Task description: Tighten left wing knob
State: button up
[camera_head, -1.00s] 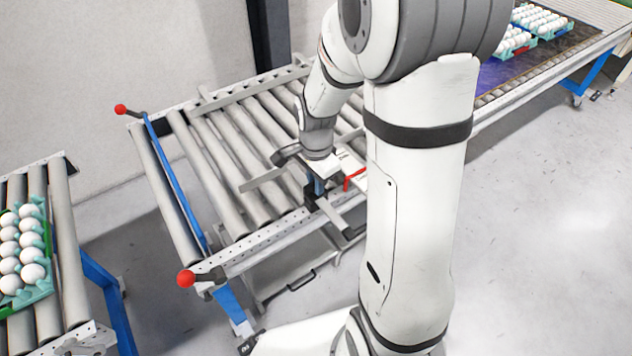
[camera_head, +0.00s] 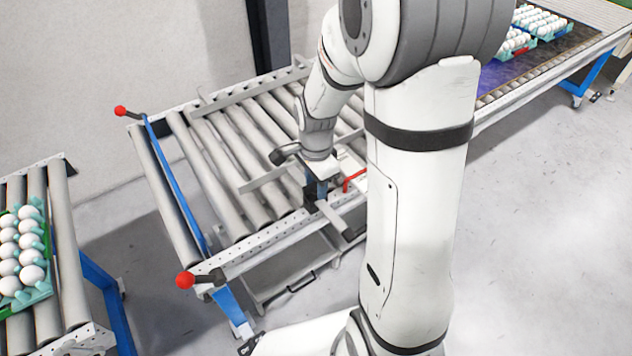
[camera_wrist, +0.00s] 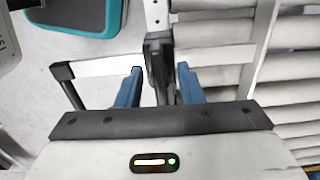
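My gripper (camera_wrist: 159,72) has two blue fingers, set apart, in the wrist view. A dark, narrow part (camera_wrist: 159,52), which looks like the wing knob and its clamp, lies between the fingers with a gap on either side. Its lower end is hidden by my gripper's body, and the knob's wings cannot be made out. In the head view my gripper (camera_head: 317,188) points down at the near side rail (camera_head: 262,248) of the roller conveyor, just over a dark clamp holding a flat metal bar (camera_head: 332,214). The knob itself is not clear there.
Red ball ends (camera_head: 185,281) and (camera_head: 121,110) stand at the conveyor's left corners. A red handle (camera_head: 355,178) is close to my gripper's right. Egg trays sit on the left conveyor (camera_head: 72,262) and far right belt. A teal-edged grey thing (camera_wrist: 75,15) shows upper left in the wrist view.

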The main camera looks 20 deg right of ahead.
notch_tip(320, 180, up, 8)
jog(key=shift+f, duration=0.1)
dwell(0.5)
dwell(0.4)
